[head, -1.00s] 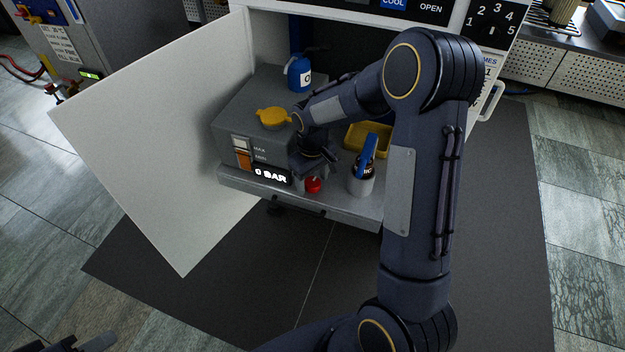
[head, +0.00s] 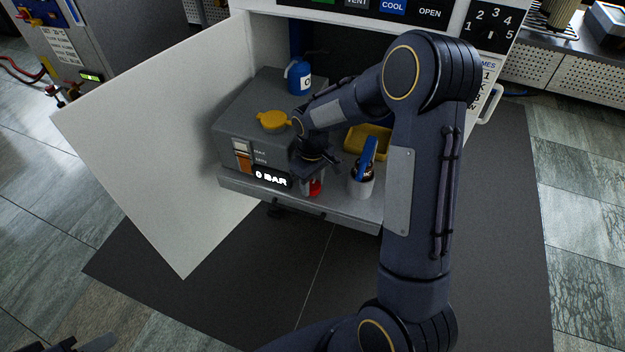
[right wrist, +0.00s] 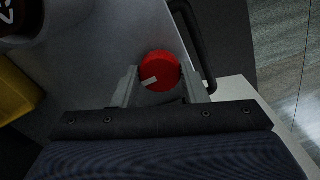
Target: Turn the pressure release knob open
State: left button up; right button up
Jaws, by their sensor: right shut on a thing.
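The pressure release knob is red and round with a pale pointer mark; it shows in the right wrist view (right wrist: 160,72) and, partly covered, in the head view (head: 315,188). It sits at the front of the grey shelf (head: 350,207), right of the "0 BAR" display (head: 271,179). My right gripper (right wrist: 160,80) is around the knob, with one finger on each side, shut on it. In the head view the right gripper (head: 312,180) reaches down from above and hides part of the knob. A dark part at the lower left corner may be my left gripper (head: 85,344); its fingers are unclear.
A grey unit with a yellow cap (head: 272,121) stands left of my right gripper, a blue bottle (head: 299,76) behind. A cup with a blue-handled item (head: 361,184) and a yellow tray (head: 374,137) are to the right. A white door (head: 160,150) stands open at left.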

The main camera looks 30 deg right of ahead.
aim_at(312, 185)
jog(key=o, duration=1)
jog(key=shift+c, duration=0.2)
notch_tip(312, 185, up, 8)
jog(key=shift+f+p, duration=0.1)
jog(key=shift+p, duration=0.95)
